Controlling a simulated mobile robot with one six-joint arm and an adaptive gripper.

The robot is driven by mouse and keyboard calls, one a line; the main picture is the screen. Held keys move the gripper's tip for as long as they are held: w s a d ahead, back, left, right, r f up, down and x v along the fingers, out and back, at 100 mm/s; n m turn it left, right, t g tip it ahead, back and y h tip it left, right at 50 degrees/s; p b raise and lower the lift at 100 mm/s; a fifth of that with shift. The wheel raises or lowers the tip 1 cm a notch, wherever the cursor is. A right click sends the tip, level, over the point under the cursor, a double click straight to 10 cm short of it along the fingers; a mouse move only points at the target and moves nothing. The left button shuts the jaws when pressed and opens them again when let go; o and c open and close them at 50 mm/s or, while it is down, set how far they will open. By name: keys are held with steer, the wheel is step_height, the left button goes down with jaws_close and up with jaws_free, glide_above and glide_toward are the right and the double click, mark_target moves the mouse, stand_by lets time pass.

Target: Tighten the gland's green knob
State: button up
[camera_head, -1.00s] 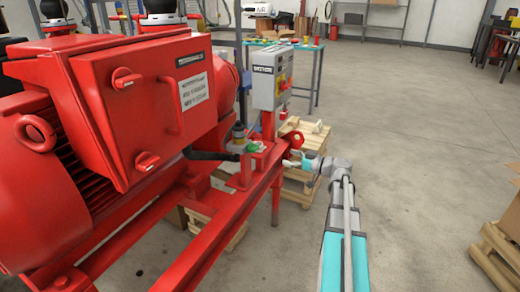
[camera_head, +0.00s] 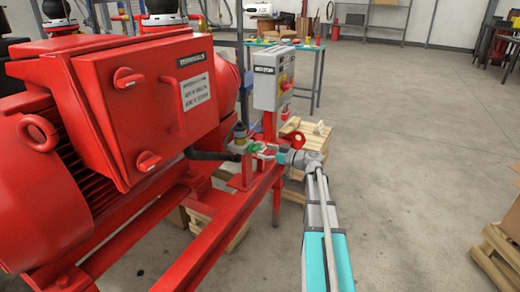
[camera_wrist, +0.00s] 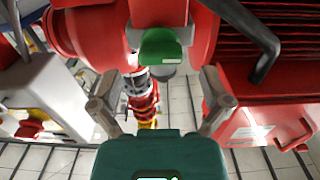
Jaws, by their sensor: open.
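The gland's green knob (camera_head: 253,147) sits on a small red bracket at the end of the red skid frame, beside the box with the black cable. In the wrist view, the green knob (camera_wrist: 160,46) is at the top centre, beyond the fingertips and between their lines. My gripper (camera_head: 268,152) is right beside the knob, on its right side in the head view. In the wrist view, my gripper (camera_wrist: 160,88) has its two grey fingers wide apart with nothing between them. Whether any finger touches the knob cannot be told.
A red motor with a terminal box (camera_head: 145,100) fills the left. A grey switch box (camera_head: 272,78) stands on a post just behind the gland. The red skid rail (camera_head: 215,235) runs below. A wooden pallet (camera_head: 310,140) lies behind my gripper.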

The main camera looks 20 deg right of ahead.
mark_target(259, 149)
steer(key=shift+x, duration=1.8)
steer(key=c, duration=1.2)
steer(key=shift+o, duration=0.2)
steer(key=shift+d, duration=0.25)
steer(key=shift+a, duration=0.1)
